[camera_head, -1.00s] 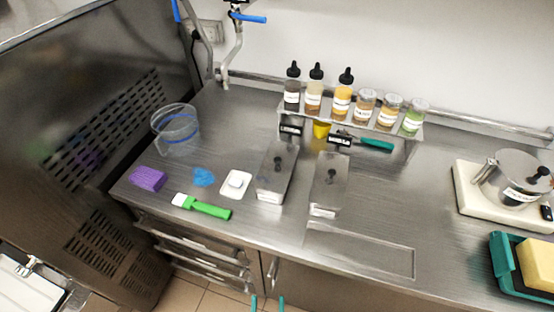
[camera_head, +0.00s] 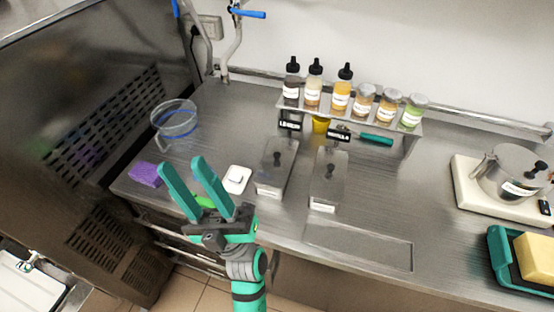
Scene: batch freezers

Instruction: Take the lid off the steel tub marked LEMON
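Two narrow steel tubs stand side by side on the counter, a left tub (camera_head: 273,174) and a right tub (camera_head: 326,186). Each is covered by a steel lid with a black knob; I see the left lid (camera_head: 280,153) and the right lid (camera_head: 330,165). Both tubs have a small white label low on the front, too small to read, so I cannot tell which is LEMON. My gripper (camera_head: 181,162) is open and empty, its teal fingers pointing up and left, to the left of both tubs. It hides most of the green-handled brush.
A shelf (camera_head: 405,127) with several bottles and jars stands behind the tubs. A clear jug (camera_head: 175,125), purple sponge (camera_head: 146,173) and white dish (camera_head: 237,180) are on the left. A steel pot (camera_head: 507,177) sits at right.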

